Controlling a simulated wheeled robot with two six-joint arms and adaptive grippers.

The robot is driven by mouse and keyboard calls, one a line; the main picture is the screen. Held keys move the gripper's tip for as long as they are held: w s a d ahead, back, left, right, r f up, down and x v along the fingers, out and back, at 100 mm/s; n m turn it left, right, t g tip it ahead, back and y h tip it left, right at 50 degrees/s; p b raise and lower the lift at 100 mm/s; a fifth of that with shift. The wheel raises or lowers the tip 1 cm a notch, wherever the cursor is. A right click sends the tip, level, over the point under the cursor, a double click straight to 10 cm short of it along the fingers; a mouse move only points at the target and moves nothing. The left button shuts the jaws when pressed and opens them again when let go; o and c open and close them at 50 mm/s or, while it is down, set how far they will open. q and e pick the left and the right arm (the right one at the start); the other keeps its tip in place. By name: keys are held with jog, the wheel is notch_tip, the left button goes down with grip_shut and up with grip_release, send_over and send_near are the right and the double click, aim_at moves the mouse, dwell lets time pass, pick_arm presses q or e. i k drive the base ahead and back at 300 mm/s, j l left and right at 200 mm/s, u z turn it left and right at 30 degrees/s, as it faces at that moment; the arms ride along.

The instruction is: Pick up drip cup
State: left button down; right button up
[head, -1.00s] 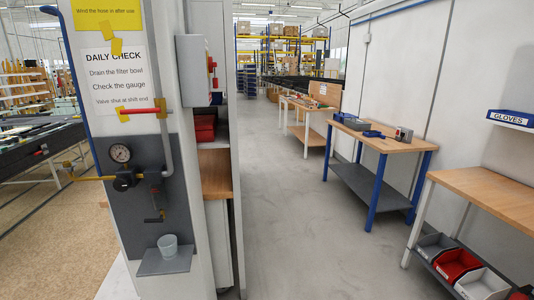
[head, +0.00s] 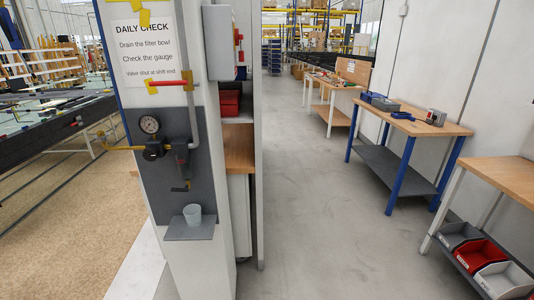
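The drip cup (head: 193,214) is a small light grey cup, wider at the top. It stands upright on a small grey shelf (head: 188,233) at the bottom of a dark grey panel (head: 170,182) on a white post. Above it on the panel are a round pressure gauge (head: 149,125), a black regulator (head: 153,150) and a dark filter (head: 180,155) with a small valve below it. Neither of my grippers is in view.
A wooden workbench with blue legs (head: 420,124) and another bench with red and grey bins (head: 482,259) stand at the right. A grey floor aisle (head: 320,200) runs clear between post and benches. Dark conveyor tables (head: 50,135) are at the left.

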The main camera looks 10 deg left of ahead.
aim_at(192, 212)
jog(key=i+j+z, duration=0.3)
jog(key=j, duration=1.2)
jog(key=j+z, duration=0.25)
jog(key=j, duration=1.2)
